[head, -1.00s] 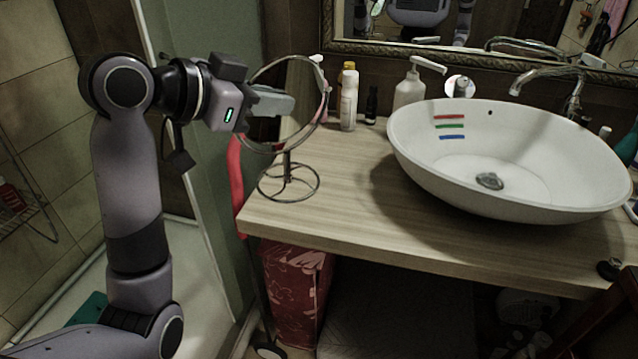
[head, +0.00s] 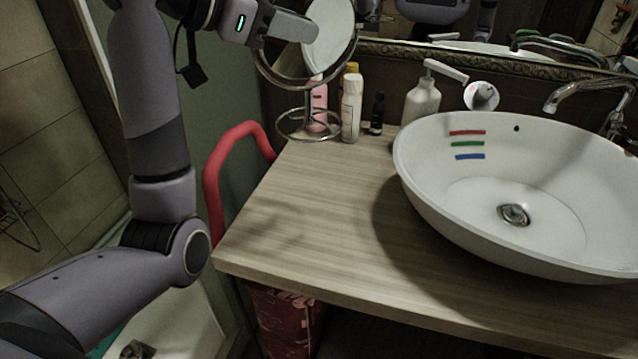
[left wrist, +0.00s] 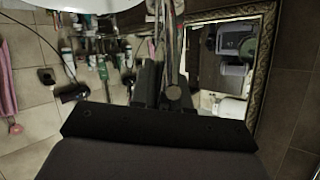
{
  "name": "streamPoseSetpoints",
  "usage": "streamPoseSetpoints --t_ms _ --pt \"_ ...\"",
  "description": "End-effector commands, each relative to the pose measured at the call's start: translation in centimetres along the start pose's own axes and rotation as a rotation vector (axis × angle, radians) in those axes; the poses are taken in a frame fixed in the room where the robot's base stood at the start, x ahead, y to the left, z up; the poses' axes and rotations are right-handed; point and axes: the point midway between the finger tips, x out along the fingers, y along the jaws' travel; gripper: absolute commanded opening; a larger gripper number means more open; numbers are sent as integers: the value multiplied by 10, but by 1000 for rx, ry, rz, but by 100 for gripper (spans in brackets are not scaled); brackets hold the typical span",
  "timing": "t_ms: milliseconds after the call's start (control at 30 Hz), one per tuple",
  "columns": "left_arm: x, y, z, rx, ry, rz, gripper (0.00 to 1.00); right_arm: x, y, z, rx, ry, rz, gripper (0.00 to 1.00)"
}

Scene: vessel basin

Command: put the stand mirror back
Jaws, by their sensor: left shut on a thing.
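The stand mirror (head: 331,36) is a round glass in a metal ring on a wire stand with a ring base (head: 306,137). It is at the back left of the wooden counter (head: 318,198). My left gripper (head: 304,28) is shut on the left side of its round frame. The base shows in front of a pink bottle; I cannot tell whether it touches the counter or hangs just above it. In the left wrist view my gripper fingers (left wrist: 160,92) show dark, with a metal part of the stand mirror between or beyond them. My right gripper is not in view.
A white bottle (head: 351,108), a small dark bottle (head: 377,114) and a pump bottle (head: 421,100) stand along the back. A white basin (head: 470,215) fills the right. A framed wall mirror (head: 480,53) is behind. The left front of the counter is clear.

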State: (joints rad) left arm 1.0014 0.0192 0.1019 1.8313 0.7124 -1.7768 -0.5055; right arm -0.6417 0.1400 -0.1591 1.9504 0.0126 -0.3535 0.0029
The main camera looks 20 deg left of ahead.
Motion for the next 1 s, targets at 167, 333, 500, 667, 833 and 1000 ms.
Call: streamPoseSetpoints --t_ms 167,333,500,667,833,1000 --pt "3 2 6 -1 2 0 0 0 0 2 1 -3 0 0" --pt "16 9 38 -5 0 2 0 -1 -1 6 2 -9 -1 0" --pt "31 18 75 -6 0 2 0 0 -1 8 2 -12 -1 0" --pt "46 27 111 -7 0 2 0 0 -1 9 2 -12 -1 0" --pt "56 32 136 -3 3 -1 0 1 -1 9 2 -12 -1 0" --pt "61 34 148 -2 2 0 0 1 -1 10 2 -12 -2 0"
